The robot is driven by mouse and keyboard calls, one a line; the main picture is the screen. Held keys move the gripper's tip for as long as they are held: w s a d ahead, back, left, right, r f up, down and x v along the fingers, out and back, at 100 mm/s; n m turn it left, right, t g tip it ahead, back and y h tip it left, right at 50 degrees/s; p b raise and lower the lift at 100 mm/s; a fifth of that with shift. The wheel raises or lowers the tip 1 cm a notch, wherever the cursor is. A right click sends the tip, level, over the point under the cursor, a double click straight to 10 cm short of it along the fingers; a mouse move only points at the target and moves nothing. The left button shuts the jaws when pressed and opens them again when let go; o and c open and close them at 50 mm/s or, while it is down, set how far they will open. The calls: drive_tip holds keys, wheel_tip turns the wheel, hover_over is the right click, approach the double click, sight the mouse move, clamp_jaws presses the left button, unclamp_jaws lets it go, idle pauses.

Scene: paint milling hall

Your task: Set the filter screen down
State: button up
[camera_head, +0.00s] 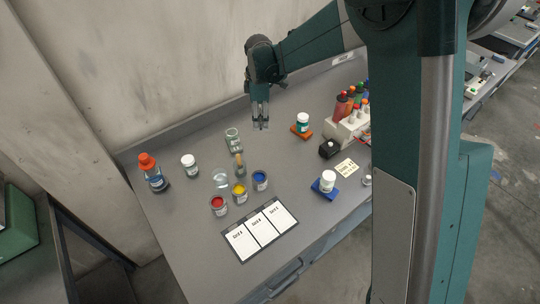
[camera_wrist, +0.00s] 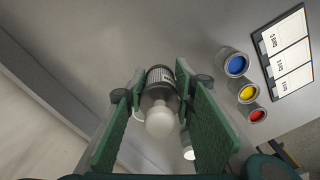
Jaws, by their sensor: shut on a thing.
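My gripper (camera_head: 261,124) is over the back middle of the grey bench, its fingers pointing down. In the wrist view its two green pads (camera_wrist: 160,108) flank a small object, which I take for the filter screen (camera_wrist: 160,80). It shows a dark ribbed band, a pale clear body and a rounded white part towards the camera. In the head view it is mostly hidden by the fingers, with only a pale bit between the tips. I cannot tell whether it touches the bench.
A glass jar (camera_head: 233,141) stands left of my gripper, and a white-lidded jar (camera_head: 300,122) on an orange base stands right. A bottle rack is at right.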

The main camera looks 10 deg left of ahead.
drive_tip(key=d+f, duration=0.4)
drive_tip(key=f, duration=0.1)
drive_tip(key=shift+s, duration=0.45)
drive_tip(key=shift+f, duration=0.15)
hover_over(271, 154)
drive_tip(key=shift+f, duration=3.05)
drive_tip(key=shift+f, duration=1.9)
drive_tip(key=shift+f+b, duration=0.15)
drive_tip(key=shift+b, duration=0.2)
